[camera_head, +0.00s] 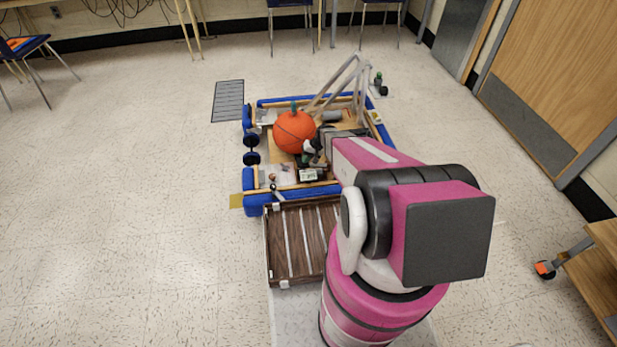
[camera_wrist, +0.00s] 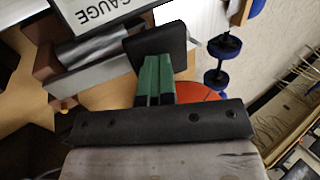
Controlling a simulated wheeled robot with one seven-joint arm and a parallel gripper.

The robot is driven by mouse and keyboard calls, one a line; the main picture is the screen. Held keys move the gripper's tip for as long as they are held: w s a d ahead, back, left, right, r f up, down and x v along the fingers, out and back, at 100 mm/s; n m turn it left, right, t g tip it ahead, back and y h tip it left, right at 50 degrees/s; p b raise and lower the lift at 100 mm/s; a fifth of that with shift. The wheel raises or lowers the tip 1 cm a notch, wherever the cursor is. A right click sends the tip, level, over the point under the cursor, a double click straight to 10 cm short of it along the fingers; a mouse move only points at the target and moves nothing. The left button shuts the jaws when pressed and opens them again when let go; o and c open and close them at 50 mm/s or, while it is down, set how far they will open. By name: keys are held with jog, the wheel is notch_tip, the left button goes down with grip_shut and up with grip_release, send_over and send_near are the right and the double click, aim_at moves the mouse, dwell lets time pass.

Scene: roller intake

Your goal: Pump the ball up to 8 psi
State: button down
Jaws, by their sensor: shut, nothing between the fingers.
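The orange ball (camera_head: 294,131) sits on the blue-edged robot frame, with a small teal piece (camera_head: 294,106) at its top. My gripper (camera_head: 311,155) is close to the ball's lower right side; whether they touch cannot be told. In the wrist view, my gripper (camera_wrist: 156,72) has its green fingers together and empty, with a dark pad at the end. Part of the ball (camera_wrist: 193,92) shows behind them. A white plate lettered "GAUGE" (camera_wrist: 105,12) is at the top left. A small box with a pale face (camera_head: 309,174) sits below the gripper in the head view. No pressure reading is legible.
The blue-edged frame (camera_head: 256,208) has upright grey bars (camera_head: 335,82) at its back right. A slatted brown ramp (camera_head: 274,245) lies in front. A grey grille mat (camera_head: 228,101) lies at left. A small green-and-black item (camera_head: 379,82) stands behind right. Open floor lies left.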

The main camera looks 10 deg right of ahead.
jog(key=shift+f, duration=0.15)
jog(key=shift+a+f, duration=0.1)
jog(key=shift+f, duration=0.3)
jog(key=shift+a+v, duration=0.2)
jog(key=shift+v, duration=1.75)
jog(key=shift+r, duration=0.1)
jog(key=v, duration=0.7)
jog(key=shift+r, duration=0.15)
